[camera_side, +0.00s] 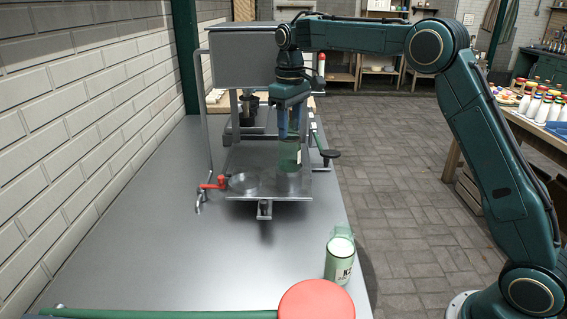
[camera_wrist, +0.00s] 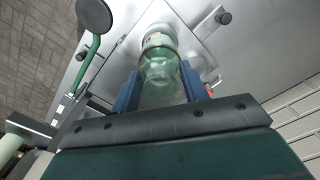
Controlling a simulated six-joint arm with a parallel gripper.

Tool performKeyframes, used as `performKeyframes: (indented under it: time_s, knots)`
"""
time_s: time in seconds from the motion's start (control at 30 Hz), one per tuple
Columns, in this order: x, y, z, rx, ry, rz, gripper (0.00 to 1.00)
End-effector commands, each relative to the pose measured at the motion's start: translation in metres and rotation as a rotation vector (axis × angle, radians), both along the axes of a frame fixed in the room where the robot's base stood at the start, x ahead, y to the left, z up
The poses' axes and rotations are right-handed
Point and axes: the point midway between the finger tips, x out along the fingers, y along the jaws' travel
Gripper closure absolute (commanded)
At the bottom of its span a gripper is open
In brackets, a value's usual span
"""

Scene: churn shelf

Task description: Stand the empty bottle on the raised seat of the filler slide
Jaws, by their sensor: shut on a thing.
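My gripper (camera_side: 289,124) points down and is shut on a clear greenish bottle (camera_side: 289,155), holding it upright by its upper part. In the wrist view the bottle (camera_wrist: 160,62) sits between the two blue fingers (camera_wrist: 158,92). The bottle looks empty. Its base is over or on the right seat of the filler slide (camera_side: 268,190), a grey metal plate; I cannot tell whether the base touches. A round raised seat (camera_side: 244,182) on the left of the plate is bare. The slide plate also shows in the wrist view (camera_wrist: 215,35).
A filled bottle with a label (camera_side: 340,258) stands on the metal bench (camera_side: 200,250) at the front right. A grey tank (camera_side: 243,58) hangs behind my gripper.

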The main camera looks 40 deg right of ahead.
Motion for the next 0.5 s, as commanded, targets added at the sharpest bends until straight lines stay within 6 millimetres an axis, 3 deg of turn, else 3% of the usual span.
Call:
performKeyframes:
  time_s: [0.43, 0.47, 0.5]
  knots:
    - [0.0001, -0.0001, -0.0009, 0.0, -0.001, 0.0, 0.96]
    - [0.0001, -0.0001, -0.0009, 0.0, -0.001, 0.0, 0.5]
    - [0.0001, -0.0001, -0.0008, 0.0, -0.001, 0.0, 0.42]
